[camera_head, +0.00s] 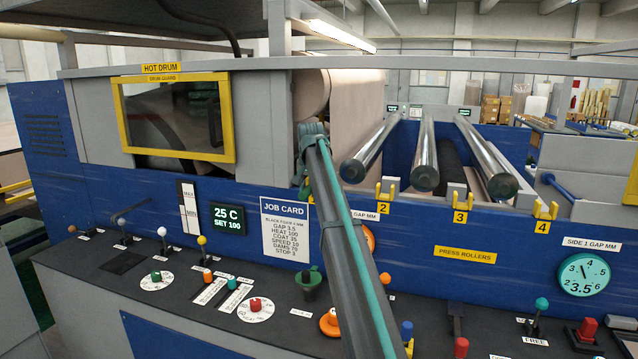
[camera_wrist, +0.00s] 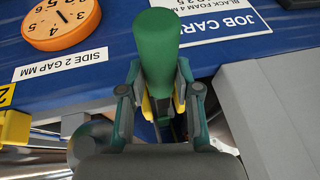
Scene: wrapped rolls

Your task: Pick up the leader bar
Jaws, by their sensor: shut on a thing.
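A green rounded bar-like grip (camera_wrist: 158,45) stands between the two fingers of my gripper (camera_wrist: 158,85) in the wrist view. The fingers press on it from both sides. It looks like the end of the leader bar, but the rest of it is hidden and I cannot confirm this. A yellow part shows just behind it, between the fingers. In the head view my arm reaches to the blue machine front, right of the job card (camera_head: 285,229). There a little green shows beside my arm, and the fingertips are mostly hidden.
Three steel rollers (camera_head: 424,165) lie to the right, with yellow hooks (camera_head: 460,202) at their front ends. A dark console with several knobs and levers (camera_head: 162,238) lies below. In the wrist view an orange dial (camera_wrist: 62,20) is at upper left and a grey block (camera_wrist: 285,100) at right.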

